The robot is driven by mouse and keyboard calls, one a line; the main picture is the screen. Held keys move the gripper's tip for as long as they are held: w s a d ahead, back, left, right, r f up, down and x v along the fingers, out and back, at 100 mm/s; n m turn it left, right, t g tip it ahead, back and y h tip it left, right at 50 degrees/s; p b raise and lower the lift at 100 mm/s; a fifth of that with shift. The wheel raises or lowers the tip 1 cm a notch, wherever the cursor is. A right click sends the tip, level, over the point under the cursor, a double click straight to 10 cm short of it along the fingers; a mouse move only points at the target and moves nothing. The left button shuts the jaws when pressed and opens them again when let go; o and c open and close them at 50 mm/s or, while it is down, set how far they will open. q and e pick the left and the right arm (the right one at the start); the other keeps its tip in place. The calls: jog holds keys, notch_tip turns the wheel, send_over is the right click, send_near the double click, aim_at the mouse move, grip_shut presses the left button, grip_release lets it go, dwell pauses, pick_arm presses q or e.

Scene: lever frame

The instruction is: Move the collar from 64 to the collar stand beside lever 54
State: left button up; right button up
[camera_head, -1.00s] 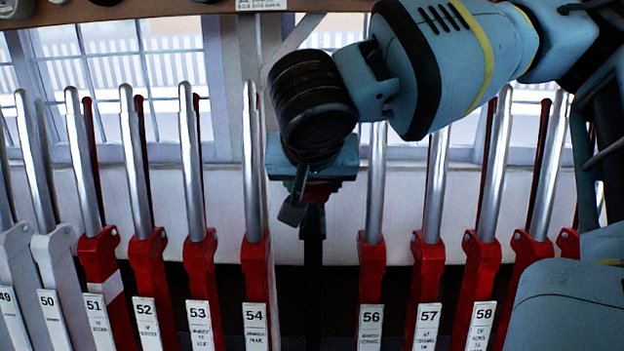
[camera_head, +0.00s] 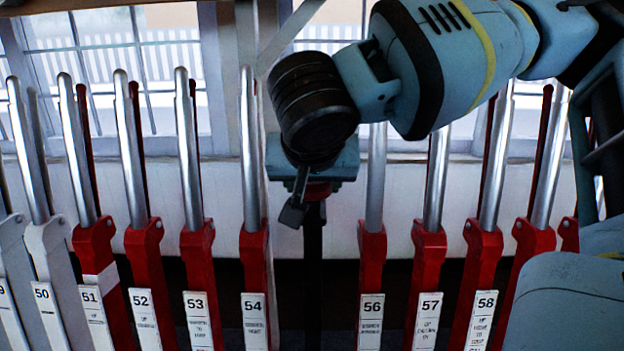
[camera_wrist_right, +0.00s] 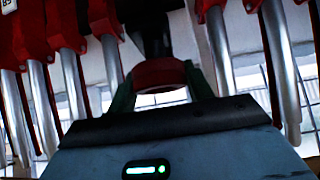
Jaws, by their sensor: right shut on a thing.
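The collar, a red ring, shows in the right wrist view (camera_wrist_right: 160,76) between the green fingers of my right gripper (camera_wrist_right: 161,86). In the head view my right gripper (camera_head: 315,186) hangs between levers 54 and 56, and a bit of red shows under it. The gripper is shut on the collar. A dark upright post (camera_head: 315,245) stands directly below; whether the collar is around it or above it I cannot tell. Lever 54 (camera_head: 251,165), red with a silver handle, is just left of the gripper. Neither 64 nor a clearly identifiable collar stand is in view. My left gripper is not in view.
Lever 56 (camera_head: 374,185) stands close on the gripper's right. Levers 53 (camera_head: 189,150), 57 (camera_head: 436,185) and 58 (camera_head: 497,165) are upright nearby. White levers such as 50 (camera_head: 40,235) are at left. A wooden shelf (camera_head: 90,8) crosses the top, with windows behind.

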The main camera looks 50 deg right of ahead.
jog(key=shift+f+b, duration=0.75)
jog(key=shift+f, duration=0.3)
jog(key=o, duration=1)
jog(key=shift+o, duration=0.8)
jog(key=shift+p+v, duration=2.2)
jog(key=shift+v, duration=2.3)
